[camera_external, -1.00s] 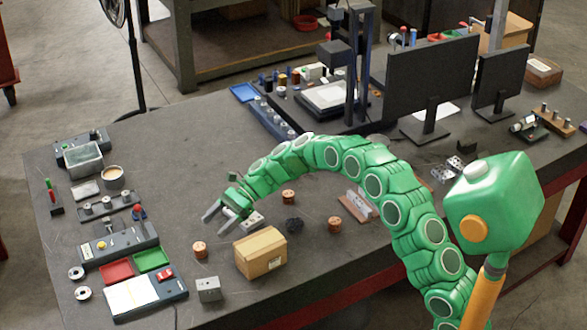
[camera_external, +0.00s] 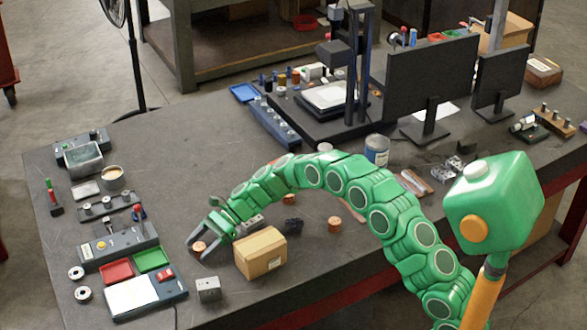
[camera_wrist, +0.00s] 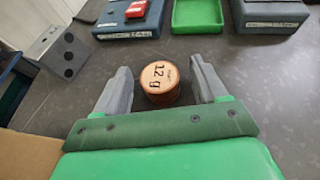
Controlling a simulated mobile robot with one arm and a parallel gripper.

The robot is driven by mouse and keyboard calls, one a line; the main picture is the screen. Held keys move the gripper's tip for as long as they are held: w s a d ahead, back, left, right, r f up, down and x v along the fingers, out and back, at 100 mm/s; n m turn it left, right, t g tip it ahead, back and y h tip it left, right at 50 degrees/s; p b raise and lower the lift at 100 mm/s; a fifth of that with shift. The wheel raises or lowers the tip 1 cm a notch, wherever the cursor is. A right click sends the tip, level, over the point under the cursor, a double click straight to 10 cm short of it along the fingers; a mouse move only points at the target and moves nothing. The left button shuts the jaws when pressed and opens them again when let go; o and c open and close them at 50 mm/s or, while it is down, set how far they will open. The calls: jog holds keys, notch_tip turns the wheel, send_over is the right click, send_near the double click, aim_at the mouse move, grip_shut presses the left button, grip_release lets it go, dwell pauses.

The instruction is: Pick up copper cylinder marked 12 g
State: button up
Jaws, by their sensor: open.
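The copper cylinder marked 12 g (camera_wrist: 160,84) stands upright on the dark table, its marked top facing up in the wrist view. It also shows in the external view (camera_external: 198,247), partly behind the fingers. My gripper (camera_wrist: 162,82) is open, with one grey finger on each side of the cylinder and a gap visible on both sides. In the external view my gripper (camera_external: 199,246) is low over the table, around the cylinder. Two more copper cylinders stand to the right, one (camera_external: 334,224) in the open and one (camera_external: 289,198) beside my arm; their marks cannot be read.
A cardboard box (camera_external: 261,254) stands close to the right of my gripper. A grey block with holes (camera_external: 208,289) is in front. Red (camera_external: 117,271) and green (camera_external: 152,259) trays lie to the left.

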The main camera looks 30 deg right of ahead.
jog(key=shift+s+a+f, duration=0.1)
jog(key=shift+a+f, duration=0.1)
jog(key=shift+a, duration=0.25)
jog(key=shift+c, duration=0.3)
jog(key=c, duration=1.3)
jog(key=shift+o, duration=0.2)
